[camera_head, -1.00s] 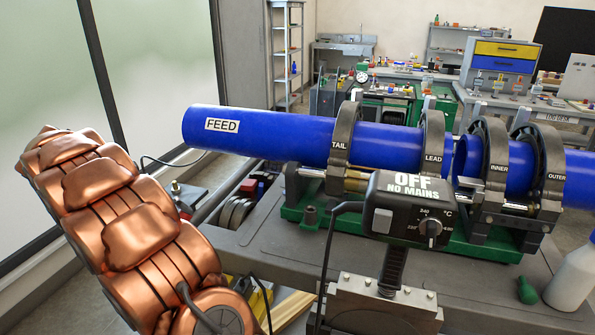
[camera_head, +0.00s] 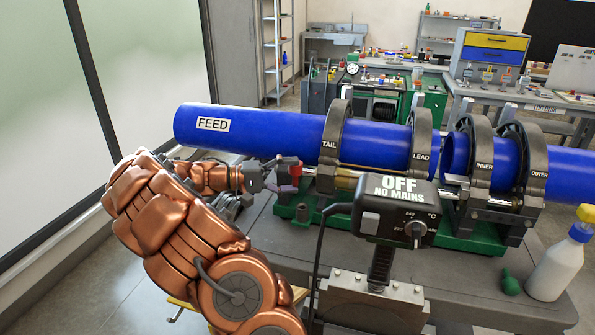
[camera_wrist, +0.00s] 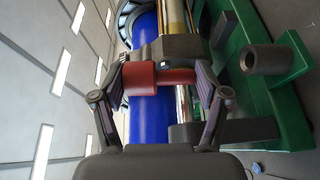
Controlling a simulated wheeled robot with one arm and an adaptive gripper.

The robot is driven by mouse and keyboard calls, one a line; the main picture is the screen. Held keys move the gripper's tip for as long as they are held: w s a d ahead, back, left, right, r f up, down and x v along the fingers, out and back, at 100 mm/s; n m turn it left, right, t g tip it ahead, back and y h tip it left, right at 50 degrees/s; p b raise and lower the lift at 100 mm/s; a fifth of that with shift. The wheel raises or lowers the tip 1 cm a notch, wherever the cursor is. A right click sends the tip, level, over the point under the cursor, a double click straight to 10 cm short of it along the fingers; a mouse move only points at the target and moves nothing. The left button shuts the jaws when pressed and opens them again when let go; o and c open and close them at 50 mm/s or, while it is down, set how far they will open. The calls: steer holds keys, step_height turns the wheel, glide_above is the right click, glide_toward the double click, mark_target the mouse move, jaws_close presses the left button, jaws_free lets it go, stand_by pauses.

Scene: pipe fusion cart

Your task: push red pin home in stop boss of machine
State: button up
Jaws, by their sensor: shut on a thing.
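The red pin (camera_head: 297,169) shows at the tip of my gripper (camera_head: 284,174), beside the TAIL clamp of the machine (camera_head: 330,160). In the wrist view the red pin (camera_wrist: 160,77) lies across between the two fingers of my gripper (camera_wrist: 163,85), with a thicker head at left and a thinner part at right. My gripper is shut on it. A dark grey block (camera_wrist: 172,47) lies right against the pin's far side; I cannot tell if it is the stop boss. How deep the pin sits is hidden.
A blue pipe marked FEED (camera_head: 255,124) runs above my gripper through the clamps. A black control box reading OFF NO MAINS (camera_head: 395,208) stands in front at right. A green machine bed (camera_wrist: 262,90) and a grey tube stub (camera_wrist: 265,59) lie close to the right finger.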

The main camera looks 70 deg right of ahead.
steer(key=shift+s+d+r+g, duration=0.15)
steer(key=shift+s+d, duration=0.05)
steer(key=shift+s, duration=0.25)
steer(key=shift+s+d+r+g, duration=0.15)
steer(key=shift+s, duration=0.25)
steer(key=shift+a+b, duration=0.15)
steer(key=shift+b, duration=0.25)
steer(key=shift+f, duration=0.2)
steer(key=shift+f+b, duration=0.4)
steer(key=shift+f, duration=0.05)
steer(key=shift+f+b, duration=0.55)
steer(key=shift+f, duration=0.15)
steer(key=shift+f+b, duration=0.5)
steer(key=shift+f, duration=0.25)
steer(key=shift+f+b, duration=0.3)
